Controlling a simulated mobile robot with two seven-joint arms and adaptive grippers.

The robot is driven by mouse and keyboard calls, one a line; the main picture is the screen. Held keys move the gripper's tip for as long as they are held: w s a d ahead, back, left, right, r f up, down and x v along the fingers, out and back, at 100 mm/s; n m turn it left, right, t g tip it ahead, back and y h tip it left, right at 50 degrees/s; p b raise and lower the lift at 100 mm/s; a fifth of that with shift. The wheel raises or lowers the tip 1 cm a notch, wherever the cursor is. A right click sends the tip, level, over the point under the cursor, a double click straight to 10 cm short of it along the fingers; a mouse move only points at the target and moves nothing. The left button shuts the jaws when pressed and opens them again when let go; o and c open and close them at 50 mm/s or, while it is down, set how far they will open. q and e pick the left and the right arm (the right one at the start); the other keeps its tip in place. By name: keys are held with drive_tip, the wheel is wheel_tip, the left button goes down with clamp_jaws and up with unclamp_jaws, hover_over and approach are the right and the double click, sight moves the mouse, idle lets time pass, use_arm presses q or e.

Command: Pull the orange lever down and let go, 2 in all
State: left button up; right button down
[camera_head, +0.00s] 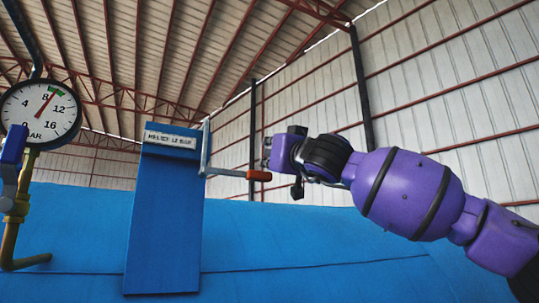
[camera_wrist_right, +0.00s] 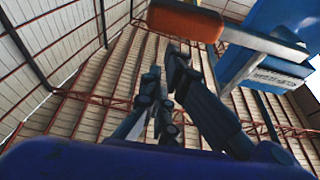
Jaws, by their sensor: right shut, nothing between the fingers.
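The orange lever handle (camera_head: 259,176) is at the right end of a grey metal lever that reaches out roughly level from the right side of a blue upright panel. My right gripper (camera_head: 267,152) is just above the handle in the head view, its purple arm coming in from the right. In the right wrist view the gripper (camera_wrist_right: 164,76) has its dark fingers together with nothing between them. The orange handle (camera_wrist_right: 185,20) shows there above the fingertips, apart from them in the picture. Whether they touch cannot be told. My left gripper is not in view.
The blue panel (camera_head: 163,225) carries a lettered plate (camera_head: 171,140) and stands before a large blue body (camera_head: 310,235). A round pressure gauge (camera_head: 40,113) and a blue-handled valve (camera_head: 14,145) on a brass pipe are at the left. The space right of the handle holds my arm.

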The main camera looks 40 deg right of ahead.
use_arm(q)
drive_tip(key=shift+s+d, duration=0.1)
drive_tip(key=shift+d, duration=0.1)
use_arm(e)
drive_tip(key=shift+a+f, duration=0.15)
drive_tip(key=shift+f, duration=0.25)
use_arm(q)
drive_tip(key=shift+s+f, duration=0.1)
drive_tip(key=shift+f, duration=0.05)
use_arm(e)
drive_tip(key=shift+f, duration=0.1)
